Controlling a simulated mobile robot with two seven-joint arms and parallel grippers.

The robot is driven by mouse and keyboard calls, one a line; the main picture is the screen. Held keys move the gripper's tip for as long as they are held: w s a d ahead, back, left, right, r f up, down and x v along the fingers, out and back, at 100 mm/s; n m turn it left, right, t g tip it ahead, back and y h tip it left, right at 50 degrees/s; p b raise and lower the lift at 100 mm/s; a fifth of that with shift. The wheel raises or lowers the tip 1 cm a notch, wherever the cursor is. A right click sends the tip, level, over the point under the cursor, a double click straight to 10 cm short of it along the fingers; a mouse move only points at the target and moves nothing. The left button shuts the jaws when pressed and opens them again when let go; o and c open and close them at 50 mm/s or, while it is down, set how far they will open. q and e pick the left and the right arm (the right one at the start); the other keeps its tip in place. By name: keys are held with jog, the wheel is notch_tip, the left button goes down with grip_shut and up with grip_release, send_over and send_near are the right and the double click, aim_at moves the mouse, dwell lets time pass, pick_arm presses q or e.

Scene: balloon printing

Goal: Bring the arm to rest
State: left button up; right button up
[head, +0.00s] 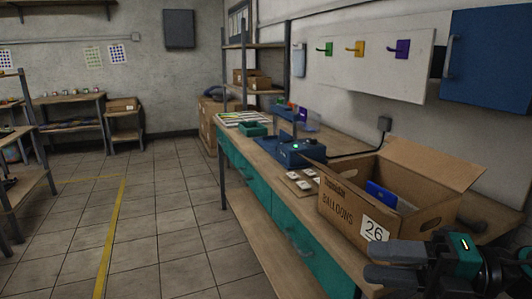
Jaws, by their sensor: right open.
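My right gripper (385,262) is at the lower right, in front of the near side of an open cardboard box (340,212) marked "BALLOONS" and "26". Its dark fingers point left and are apart, with nothing seen between them. The box stands on the wooden workbench (262,160) and holds a blue item (382,194). I cannot tell whether the gripper touches the box. My left gripper is not in view.
A blue machine (295,152) with a cable stands on the bench behind the box, with small white-topped pieces (302,180) before it. A green tray (252,129) is farther back. Coloured hooks (355,47) and a blue cabinet (490,55) are on the wall. The tiled floor at left is clear.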

notch_tip(320, 180, down, 17)
jog(key=w+d+m+t+h, duration=0.1)
jog(key=m+t+h, duration=0.5)
jog(key=m, duration=0.6)
jog(key=w+d+m+t+h, duration=0.2)
jog(key=m+t+h, duration=0.3)
jog(key=m, duration=0.6)
jog(key=s+a+f+m+g+h, duration=0.1)
jog(key=s+a+f+m+g, duration=0.1)
jog(key=f, duration=0.3)
jog(key=s+a+f+m+g+h+p, duration=0.1)
jog(key=s+f+m+g, duration=0.1)
jog(key=s+f, duration=0.3)
jog(key=s+a+f+m+g+h, duration=0.1)
jog(key=s+a+f+m+g, duration=0.1)
jog(key=s+f+m, duration=0.1)
notch_tip(320, 180, down, 3)
jog(key=shift+s+a+r+m, duration=0.2)
jog(key=shift+a+m, duration=0.1)
jog(key=shift+m, duration=0.2)
